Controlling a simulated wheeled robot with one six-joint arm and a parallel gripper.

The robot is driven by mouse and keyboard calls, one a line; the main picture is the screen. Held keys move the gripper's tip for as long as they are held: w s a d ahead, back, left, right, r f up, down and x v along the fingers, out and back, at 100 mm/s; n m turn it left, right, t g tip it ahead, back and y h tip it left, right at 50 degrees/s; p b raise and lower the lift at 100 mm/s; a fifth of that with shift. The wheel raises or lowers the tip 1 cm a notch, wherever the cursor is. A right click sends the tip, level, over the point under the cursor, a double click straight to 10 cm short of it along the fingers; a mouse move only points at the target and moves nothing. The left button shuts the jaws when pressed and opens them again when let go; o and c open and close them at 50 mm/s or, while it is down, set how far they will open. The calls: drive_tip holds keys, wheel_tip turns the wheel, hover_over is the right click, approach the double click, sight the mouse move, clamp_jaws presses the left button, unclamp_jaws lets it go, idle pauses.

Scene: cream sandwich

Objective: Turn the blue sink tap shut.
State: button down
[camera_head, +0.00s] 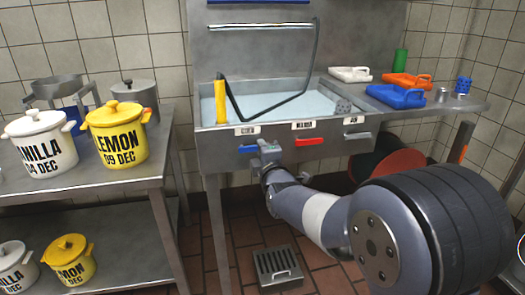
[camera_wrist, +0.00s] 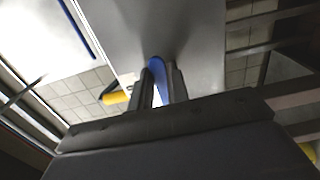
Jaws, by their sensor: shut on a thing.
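The blue sink tap (camera_head: 248,149) is a short lever on the front panel of the sink, below the leftmost white label. Its left end sticks out beside my gripper (camera_head: 266,148), which is at the panel and hides the rest of the lever. In the wrist view the blue lever (camera_wrist: 156,66) stands between the two dark fingers of my gripper (camera_wrist: 160,85). The fingers are shut on it.
A red lever (camera_head: 309,142) and a pale grey lever (camera_head: 358,136) sit right of the blue one. The sink (camera_head: 208,113) holds pale blue liquid. A table with yellow and white pots (camera_head: 118,140) stands left. A floor drain (camera_head: 278,268) lies below.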

drive_tip(key=shift+r, duration=0.1)
drive_tip(key=c, duration=1.4)
unclamp_jaws()
drive_tip(key=shift+o, duration=0.2)
drive_tip(key=p+v, duration=0.2)
drive_tip(key=v, duration=0.8)
drive_tip(key=shift+s, duration=0.4)
drive_tip(key=b+x, duration=0.2)
drive_tip(key=x, duration=0.8)
drive_tip(key=shift+w, duration=0.4)
